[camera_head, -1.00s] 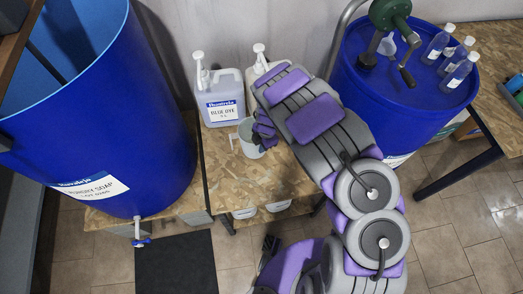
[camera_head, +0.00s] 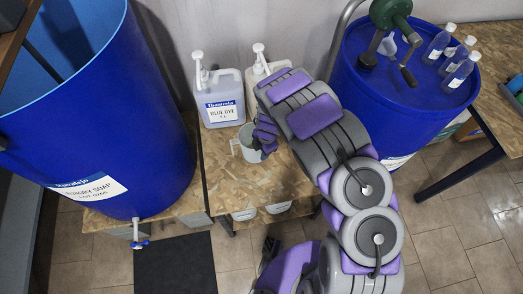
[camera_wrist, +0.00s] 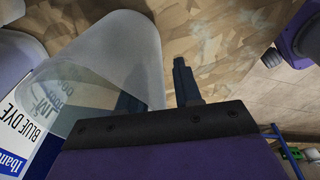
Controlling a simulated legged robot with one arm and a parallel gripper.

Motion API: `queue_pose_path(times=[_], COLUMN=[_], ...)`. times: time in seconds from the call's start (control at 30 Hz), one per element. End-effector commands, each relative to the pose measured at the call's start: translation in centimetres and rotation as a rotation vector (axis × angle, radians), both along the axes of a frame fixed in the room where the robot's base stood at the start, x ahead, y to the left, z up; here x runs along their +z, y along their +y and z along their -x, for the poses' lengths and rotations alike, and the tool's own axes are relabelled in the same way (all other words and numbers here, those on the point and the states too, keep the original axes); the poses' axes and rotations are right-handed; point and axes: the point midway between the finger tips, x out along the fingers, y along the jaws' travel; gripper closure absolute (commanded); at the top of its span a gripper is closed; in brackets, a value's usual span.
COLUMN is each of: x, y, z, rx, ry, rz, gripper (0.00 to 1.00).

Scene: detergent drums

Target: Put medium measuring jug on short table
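The measuring jug (camera_head: 247,152), translucent and pale, is at the wooden low table (camera_head: 228,190), in front of the blue dye container. Whether it touches the tabletop is hard to tell. My gripper (camera_head: 263,150) is at the jug's right side in the head view. In the wrist view the jug (camera_wrist: 105,50) looms large and tilted. One dark finger of my gripper (camera_wrist: 160,95) is outside the jug's wall, and the other shows dimly through the translucent wall. The fingers look apart, with the jug's edge between them. Marks on the jug are blurred.
The blue dye container (camera_head: 220,98) and another white pump bottle (camera_head: 262,68) stand behind the jug. A big blue drum (camera_head: 110,110) is at left; another blue drum (camera_head: 405,100) with a crank is at right. The table's front part is clear.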

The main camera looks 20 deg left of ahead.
Motion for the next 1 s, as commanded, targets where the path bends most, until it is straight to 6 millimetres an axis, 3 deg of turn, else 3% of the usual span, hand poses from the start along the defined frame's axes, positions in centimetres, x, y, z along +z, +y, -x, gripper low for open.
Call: queue_pose_path(times=[0.17, 0.6, 0.8, 1.0], x=[1.5, 9.7, 11.5, 11.8], y=[-0.2, -1.3, -1.5, -1.6], z=[-0.1, -0.9, -0.9, -0.9], rx=[0.000, 0.000, 0.000, 0.001], ry=[-0.001, -0.005, -0.001, 0.000], rz=[0.000, 0.000, -0.001, 0.000], gripper=[0.66, 0.66, 0.66, 0.66])
